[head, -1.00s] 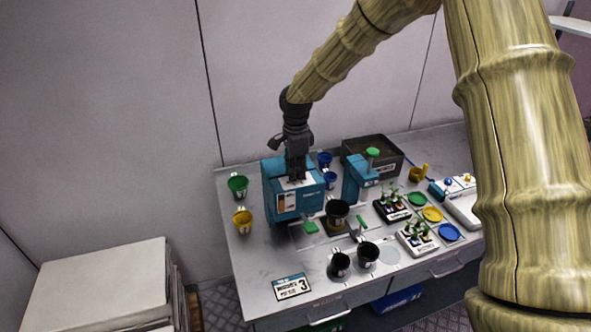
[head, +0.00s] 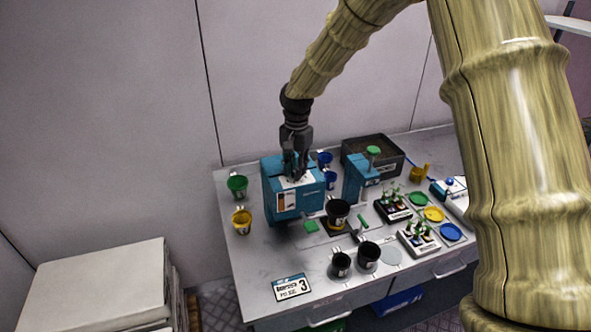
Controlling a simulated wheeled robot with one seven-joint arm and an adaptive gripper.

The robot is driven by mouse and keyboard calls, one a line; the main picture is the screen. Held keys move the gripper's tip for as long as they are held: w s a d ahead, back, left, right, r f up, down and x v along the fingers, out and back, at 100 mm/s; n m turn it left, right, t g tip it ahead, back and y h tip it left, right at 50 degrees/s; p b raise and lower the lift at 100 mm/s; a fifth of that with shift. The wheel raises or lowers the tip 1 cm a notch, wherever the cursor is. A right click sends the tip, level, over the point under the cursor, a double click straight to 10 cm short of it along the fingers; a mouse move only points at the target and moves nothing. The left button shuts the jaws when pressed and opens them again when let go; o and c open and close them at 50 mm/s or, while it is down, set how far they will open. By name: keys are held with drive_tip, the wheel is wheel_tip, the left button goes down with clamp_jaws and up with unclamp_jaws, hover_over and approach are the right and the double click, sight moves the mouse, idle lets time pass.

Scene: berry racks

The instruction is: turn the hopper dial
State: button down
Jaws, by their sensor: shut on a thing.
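The hopper (head: 290,201) is a blue box at the back left of the bench, with a pale panel on its top and an orange and white label on its front. My gripper (head: 294,176) points down at the top of the hopper from above. Its fingers are close together, shut on the dial on that top panel. The dial itself is mostly hidden by the fingers, so its setting cannot be read.
Green (head: 237,186) and yellow (head: 242,220) cups stand left of the hopper; blue cups stand close behind its right side. A blue stand (head: 357,180) and a dark soil bin (head: 385,150) are to the right. Black pots (head: 368,254) stand in front.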

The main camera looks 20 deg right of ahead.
drive_tip(key=n, duration=0.4)
drive_tip(key=shift+n, duration=0.3)
drive_tip(key=n, duration=0.4)
drive_tip(key=shift+n+b, duration=0.3)
drive_tip(key=shift+b, duration=0.05)
drive_tip(key=n, duration=0.4)
drive_tip(key=shift+w+r+n, duration=0.1)
drive_tip(key=shift+n, duration=2.3)
drive_tip(key=c, duration=1.2)
unclamp_jaws()
drive_tip(key=shift+d, duration=0.1)
drive_tip(key=shift+c, duration=0.2)
